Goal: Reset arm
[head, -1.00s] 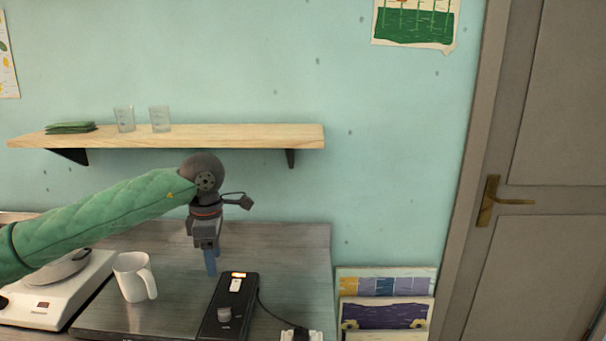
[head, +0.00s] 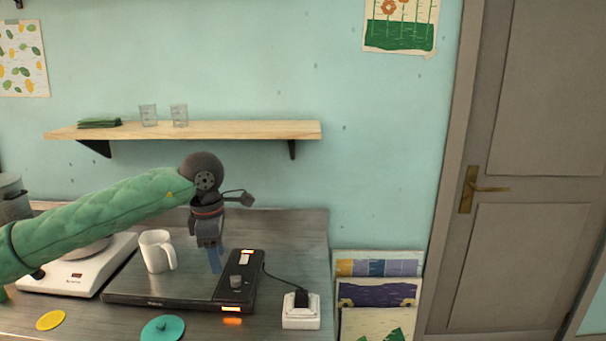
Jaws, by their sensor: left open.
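My left gripper (head: 214,262) hangs at the end of the green-sleeved left arm, pointing down over the right part of the dark hot plate (head: 150,292). Its blue fingers are seen nearly edge-on, with nothing held between them. A white mug (head: 157,251) stands upright on the hot plate, just left of the gripper and apart from it. The plate's control panel (head: 236,285), with a knob and an orange light, is right beside and below the fingers. My right gripper is out of the picture.
A white scale (head: 75,275) stands left, partly behind my arm. A teal disc (head: 163,328) and a yellow disc (head: 51,320) lie at the counter front. A white socket block (head: 300,312) with a plugged cable sits right. A shelf (head: 230,130) with glasses hangs above.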

